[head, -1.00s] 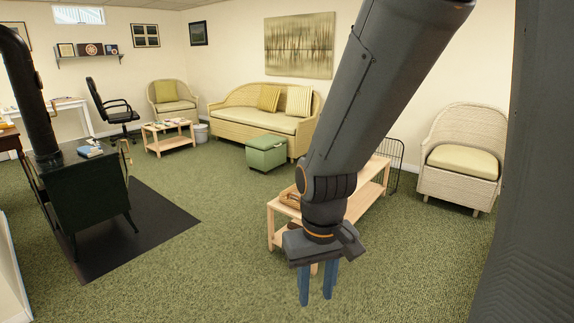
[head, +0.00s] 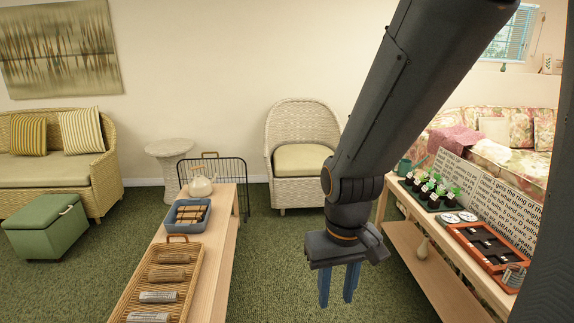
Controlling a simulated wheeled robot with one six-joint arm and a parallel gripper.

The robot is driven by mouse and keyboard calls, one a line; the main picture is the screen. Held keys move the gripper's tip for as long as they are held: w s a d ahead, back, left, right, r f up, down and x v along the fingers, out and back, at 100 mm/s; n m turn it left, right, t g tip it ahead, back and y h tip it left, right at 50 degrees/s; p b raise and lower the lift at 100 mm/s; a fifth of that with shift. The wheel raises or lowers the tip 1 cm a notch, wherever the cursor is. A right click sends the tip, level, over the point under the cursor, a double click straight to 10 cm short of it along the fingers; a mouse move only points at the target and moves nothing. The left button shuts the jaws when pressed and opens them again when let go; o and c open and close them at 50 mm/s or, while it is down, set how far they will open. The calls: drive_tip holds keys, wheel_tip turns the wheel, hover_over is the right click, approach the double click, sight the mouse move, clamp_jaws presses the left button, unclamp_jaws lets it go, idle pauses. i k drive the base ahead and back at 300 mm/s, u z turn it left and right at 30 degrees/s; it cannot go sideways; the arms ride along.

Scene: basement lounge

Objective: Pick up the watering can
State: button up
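The right table (head: 408,238) holds seedlings (head: 431,190), a lettered board (head: 487,187) and a reddish tray (head: 485,250).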

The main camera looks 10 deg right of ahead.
sight(404, 167)
drive_tip(key=z, duration=0.7)
drive_tip(key=i, duration=2.35)
drive_tip(key=u, duration=0.35)
